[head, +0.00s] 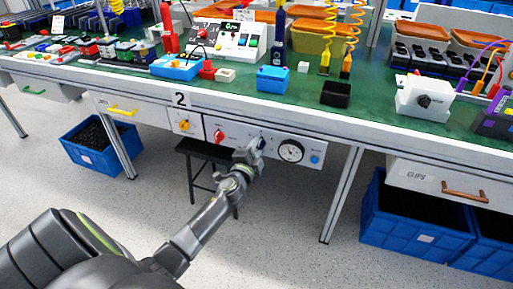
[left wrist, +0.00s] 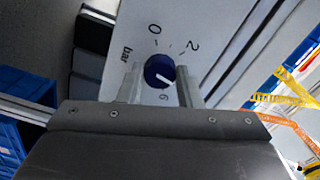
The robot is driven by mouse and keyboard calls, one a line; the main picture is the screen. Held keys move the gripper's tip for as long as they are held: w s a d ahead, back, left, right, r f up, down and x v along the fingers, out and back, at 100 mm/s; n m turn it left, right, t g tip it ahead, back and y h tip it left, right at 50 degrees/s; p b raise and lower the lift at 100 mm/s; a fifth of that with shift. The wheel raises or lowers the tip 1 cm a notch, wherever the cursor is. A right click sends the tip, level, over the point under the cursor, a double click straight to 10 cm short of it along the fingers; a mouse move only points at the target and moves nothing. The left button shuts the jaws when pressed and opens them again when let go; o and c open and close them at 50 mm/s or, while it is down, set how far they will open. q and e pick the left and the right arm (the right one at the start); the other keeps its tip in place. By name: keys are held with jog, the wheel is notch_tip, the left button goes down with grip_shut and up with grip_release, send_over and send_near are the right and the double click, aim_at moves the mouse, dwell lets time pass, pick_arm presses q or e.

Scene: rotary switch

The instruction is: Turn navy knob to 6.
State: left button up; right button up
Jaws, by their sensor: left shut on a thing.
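The navy knob (left wrist: 158,70) sits on a white panel (left wrist: 215,30) and shows between the two fingers of my left gripper (left wrist: 156,86) in the left wrist view. The gripper is shut on it. A short white mark shows on the knob's lower part, on the side toward the printed 6 (left wrist: 163,97); its exact direction is hard to tell. The printed 0, 2 and "bar" also show around the knob. In the head view, my left gripper (head: 251,152) is at the panel under the bench, and the knob (head: 261,143) is partly hidden behind it. My right gripper is not in view.
A round gauge (head: 291,151) and a blue button (head: 315,160) are right of the knob. A red knob (head: 218,135) and a yellow knob (head: 184,125) are to the left. A dark stool (head: 205,151) stands below. The bench top (head: 300,99) overhangs above.

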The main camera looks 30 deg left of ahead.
pick_arm(q)
jog(key=m+p, duration=0.1)
jog(key=m, duration=0.4)
jog(key=shift+m, duration=0.3)
jog(key=m, duration=0.3)
jog(key=shift+p, duration=0.4)
jog(key=shift+m, duration=0.4)
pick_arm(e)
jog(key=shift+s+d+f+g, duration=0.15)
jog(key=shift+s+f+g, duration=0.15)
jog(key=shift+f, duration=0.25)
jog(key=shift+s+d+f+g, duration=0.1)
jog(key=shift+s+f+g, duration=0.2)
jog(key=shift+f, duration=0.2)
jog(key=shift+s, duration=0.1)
pick_arm(q)
jog(key=o, duration=1)
jog(key=shift+c, duration=0.2)
jog(key=shift+s, duration=0.1)
